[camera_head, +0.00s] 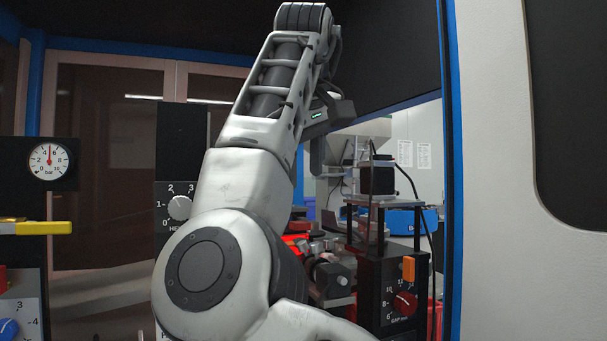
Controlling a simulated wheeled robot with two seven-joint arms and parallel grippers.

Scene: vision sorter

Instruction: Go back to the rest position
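My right arm (240,190) fills the middle of the head view. It rises from the bottom edge, bends near the top and comes down to the right. My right gripper (317,160) hangs below the dark wrist part with a small green light, beside the opening into the machine area. It is small and seen from the side, so its opening is unclear, and I see nothing held in it. My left gripper is not in view.
A black control box with a red knob (404,304) stands right of my arm, under a dark block (377,178) on a stand. A pressure gauge (48,160) and a yellow bar (40,228) are at left. A large white panel (500,250) with a blue edge closes off the right.

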